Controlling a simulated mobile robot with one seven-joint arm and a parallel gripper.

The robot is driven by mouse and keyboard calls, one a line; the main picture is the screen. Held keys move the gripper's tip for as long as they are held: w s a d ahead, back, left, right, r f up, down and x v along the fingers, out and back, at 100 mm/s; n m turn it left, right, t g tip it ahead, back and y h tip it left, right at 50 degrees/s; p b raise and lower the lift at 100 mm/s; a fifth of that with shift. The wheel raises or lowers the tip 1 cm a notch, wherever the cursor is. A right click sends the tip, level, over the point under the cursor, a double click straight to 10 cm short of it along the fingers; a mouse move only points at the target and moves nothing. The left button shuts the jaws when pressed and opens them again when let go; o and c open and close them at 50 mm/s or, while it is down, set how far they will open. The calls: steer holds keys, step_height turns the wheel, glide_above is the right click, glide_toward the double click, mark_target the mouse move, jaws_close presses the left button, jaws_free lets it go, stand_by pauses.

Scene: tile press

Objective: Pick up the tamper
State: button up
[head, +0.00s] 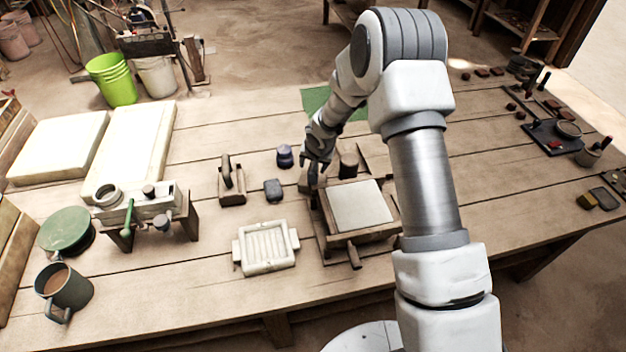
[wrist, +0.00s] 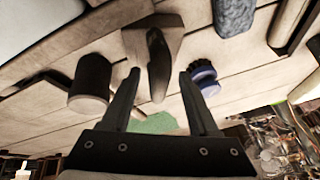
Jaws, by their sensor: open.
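The tamper, a wooden block with a dark upright handle, shows between my fingers in the wrist view (wrist: 155,45). In the head view the tamper (head: 304,182) is mostly hidden behind my gripper (head: 314,168), beside the tile press (head: 362,205). My gripper (wrist: 159,74) is open, with one finger on each side of the handle in the picture. I cannot tell whether the fingers touch it or how far the handle reaches between them.
A dark cylinder (head: 348,165) and a blue round piece (head: 285,156) stand close on either side of my gripper. A grey block (head: 273,190), a wooden box with a handle (head: 231,185) and a white ribbed tray (head: 265,248) lie to the left.

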steer(key=shift+w+f, duration=0.15)
steer(key=shift+f, duration=0.1)
steer(key=shift+c, duration=0.3)
jaws_close()
stand_by(1.0)
